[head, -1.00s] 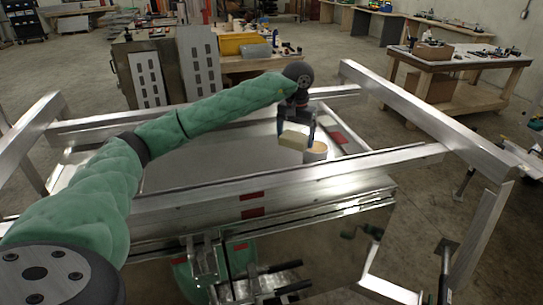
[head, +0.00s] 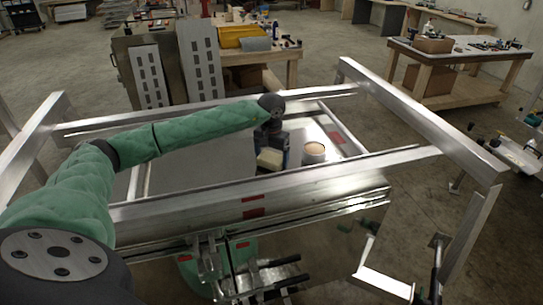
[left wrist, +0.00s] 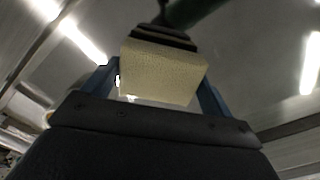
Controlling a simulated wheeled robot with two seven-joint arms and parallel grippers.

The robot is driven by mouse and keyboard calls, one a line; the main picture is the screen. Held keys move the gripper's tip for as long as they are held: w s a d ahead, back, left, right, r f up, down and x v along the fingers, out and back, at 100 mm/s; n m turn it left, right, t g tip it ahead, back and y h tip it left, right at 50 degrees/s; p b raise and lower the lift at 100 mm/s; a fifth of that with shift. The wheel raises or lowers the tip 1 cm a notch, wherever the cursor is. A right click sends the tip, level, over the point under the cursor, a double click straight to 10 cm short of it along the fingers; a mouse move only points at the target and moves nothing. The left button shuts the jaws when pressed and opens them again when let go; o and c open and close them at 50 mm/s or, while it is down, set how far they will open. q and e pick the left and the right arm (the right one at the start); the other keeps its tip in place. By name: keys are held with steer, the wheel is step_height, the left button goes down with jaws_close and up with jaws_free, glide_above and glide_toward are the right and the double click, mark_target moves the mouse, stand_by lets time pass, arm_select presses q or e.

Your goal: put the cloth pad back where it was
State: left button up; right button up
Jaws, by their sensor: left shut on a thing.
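The cloth pad (head: 270,158) is a pale yellow block. My left gripper (head: 272,152) is shut on it, over the flat metal bed of the trailer (head: 190,165). In the left wrist view the pad (left wrist: 163,72) sits between the two blue fingers of the left gripper (left wrist: 160,88), with a dark layer along its upper edge. Whether the pad touches the bed is hard to tell. My right gripper is not in view.
A round container with a tan top (head: 314,150) stands on the bed just right of the pad. Aluminium rails (head: 280,180) frame the bed at front, back and sides. A workbench (head: 460,65) stands at the back right. The bed left of the gripper is bare.

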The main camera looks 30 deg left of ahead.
arm_select(q)
steer(key=shift+f, duration=0.6)
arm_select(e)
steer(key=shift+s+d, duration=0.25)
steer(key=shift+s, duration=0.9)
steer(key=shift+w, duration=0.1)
arm_select(q)
steer(key=shift+f, duration=0.1)
steer(key=o, duration=0.8)
steer(key=shift+c, duration=0.2)
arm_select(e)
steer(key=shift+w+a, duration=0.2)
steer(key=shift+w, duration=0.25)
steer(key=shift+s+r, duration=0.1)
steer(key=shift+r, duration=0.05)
